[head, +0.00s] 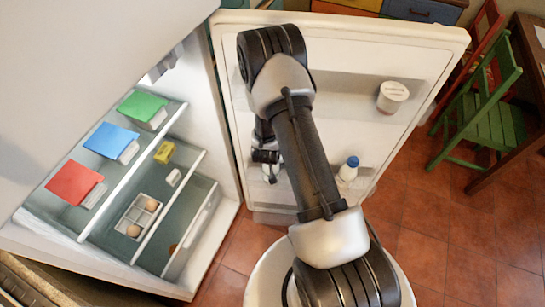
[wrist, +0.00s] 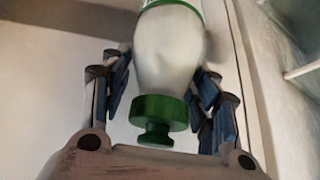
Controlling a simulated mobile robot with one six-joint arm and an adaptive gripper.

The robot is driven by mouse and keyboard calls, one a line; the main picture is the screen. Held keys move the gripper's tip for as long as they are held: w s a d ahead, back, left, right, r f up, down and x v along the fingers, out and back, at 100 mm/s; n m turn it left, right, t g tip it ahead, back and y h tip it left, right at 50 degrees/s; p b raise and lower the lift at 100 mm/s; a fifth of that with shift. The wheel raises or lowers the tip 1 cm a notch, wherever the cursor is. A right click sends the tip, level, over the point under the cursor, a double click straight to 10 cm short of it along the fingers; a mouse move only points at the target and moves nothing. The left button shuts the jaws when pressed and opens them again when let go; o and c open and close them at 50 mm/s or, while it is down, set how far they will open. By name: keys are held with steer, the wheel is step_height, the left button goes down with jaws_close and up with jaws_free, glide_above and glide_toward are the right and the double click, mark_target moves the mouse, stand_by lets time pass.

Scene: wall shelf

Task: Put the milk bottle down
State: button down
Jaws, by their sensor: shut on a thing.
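A white bottle with a green cap, which I take as the milk bottle (wrist: 168,50), fills the upper middle of the wrist view. My gripper (wrist: 160,90) is shut on it, with blue-padded fingers on both sides. The green cap points toward the palm in that view, and the bottle's far end is cut off by the frame. In the head view my gripper (head: 267,158) is in front of the open fridge door, left of my arm. A small whitish shape shows just below it there, too small to make out.
The fridge door (head: 235,70) stands open, with a white tub (head: 392,96) and a blue-capped white bottle (head: 348,170) on its racks. Fridge shelves hold red (head: 75,183), blue (head: 111,140) and green (head: 141,105) cartons and an egg tray (head: 138,215). A green chair (head: 490,125) stands right.

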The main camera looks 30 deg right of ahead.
steer(key=shift+w+d+f, duration=0.25)
steer(key=shift+w, duration=0.1)
steer(key=shift+s+a+r, duration=0.1)
steer(key=shift+a, duration=0.05)
steer(key=shift+f, duration=0.2)
steer(key=c, duration=0.6)
jaws_free()
steer(key=shift+r, duration=0.35)
steer(key=p+v, duration=0.4)
steer(key=v, duration=0.7)
steer(key=shift+s+r, duration=0.2)
steer(key=shift+r, duration=0.05)
steer(key=shift+a, duration=0.2)
